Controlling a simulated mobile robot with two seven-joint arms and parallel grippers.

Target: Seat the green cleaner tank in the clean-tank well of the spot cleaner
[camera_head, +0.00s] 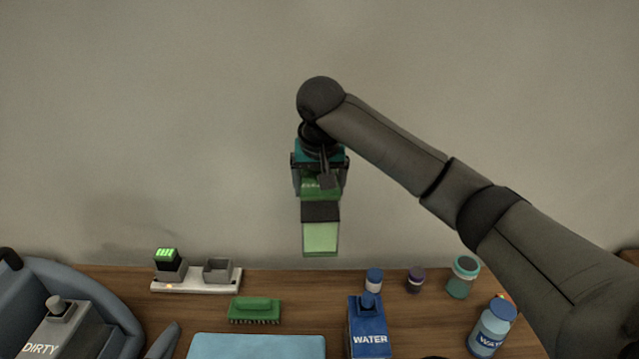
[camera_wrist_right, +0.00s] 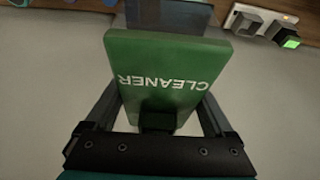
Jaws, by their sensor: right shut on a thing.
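The green cleaner tank (camera_head: 320,236) hangs in the air above the table's back edge, in front of the wall. My right gripper (camera_head: 320,184) is shut on it from above. In the right wrist view the tank (camera_wrist_right: 165,75) shows its CLEANER label upside down between the fingers (camera_wrist_right: 158,118). The spot cleaner (camera_head: 105,292) is the blue-grey body at the lower left, partly cut off by the frame. A grey tank marked DIRTY (camera_head: 75,335) sits in it. The clean-tank well cannot be made out. My left gripper is not in view.
On the wooden table (camera_head: 340,287) stand a white charger strip (camera_head: 197,286), a green brush (camera_head: 254,310), a light-blue cloth (camera_head: 257,346), a blue WATER tank (camera_head: 368,330), a blue water bottle (camera_head: 492,330) and several small jars at the back right.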

